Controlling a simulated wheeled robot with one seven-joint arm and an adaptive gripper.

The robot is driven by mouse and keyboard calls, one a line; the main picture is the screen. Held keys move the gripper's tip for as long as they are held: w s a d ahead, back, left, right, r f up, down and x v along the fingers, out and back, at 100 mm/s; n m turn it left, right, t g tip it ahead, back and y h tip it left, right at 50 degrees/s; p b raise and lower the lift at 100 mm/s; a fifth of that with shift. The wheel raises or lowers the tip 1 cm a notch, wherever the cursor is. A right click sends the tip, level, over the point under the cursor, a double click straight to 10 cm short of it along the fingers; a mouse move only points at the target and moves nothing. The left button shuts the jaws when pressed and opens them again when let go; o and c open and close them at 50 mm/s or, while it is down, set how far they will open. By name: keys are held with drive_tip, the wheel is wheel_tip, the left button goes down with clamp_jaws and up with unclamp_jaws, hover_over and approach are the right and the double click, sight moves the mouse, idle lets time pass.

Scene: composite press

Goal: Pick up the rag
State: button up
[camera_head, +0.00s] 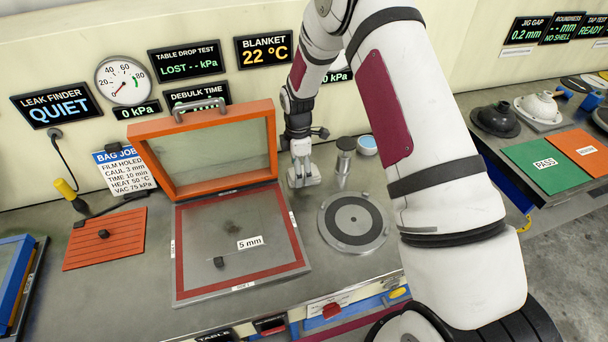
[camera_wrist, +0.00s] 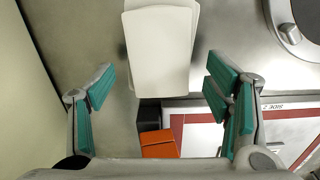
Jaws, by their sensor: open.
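A pale, flat piece with rounded corners (camera_wrist: 160,45), which looks like the folded rag, lies on the grey bench in the wrist view. My gripper (camera_wrist: 160,84) is open, with a teal-padded finger on each side and a clear gap from the piece. In the head view my gripper (camera_head: 303,172) points down over the bench, just right of the open orange lid. I cannot clearly tell the rag from the pale gripper there.
The open orange-framed lid (camera_head: 150,152) stands close left of my gripper, hinged over a red-bordered press bed (camera_head: 190,283). A round grey plate (camera_head: 326,222) lies to the right. A dark-topped metal cylinder (camera_head: 345,158) and a blue-topped jar (camera_head: 367,147) stand close right.

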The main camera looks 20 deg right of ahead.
drive_tip(key=shift+f, duration=0.35)
drive_tip(key=shift+c, duration=0.3)
drive_tip(key=c, duration=1.2)
drive_tip(key=shift+r, duration=0.1)
wheel_tip(320, 180, up, 18)
drive_tip(key=b, duration=0.3)
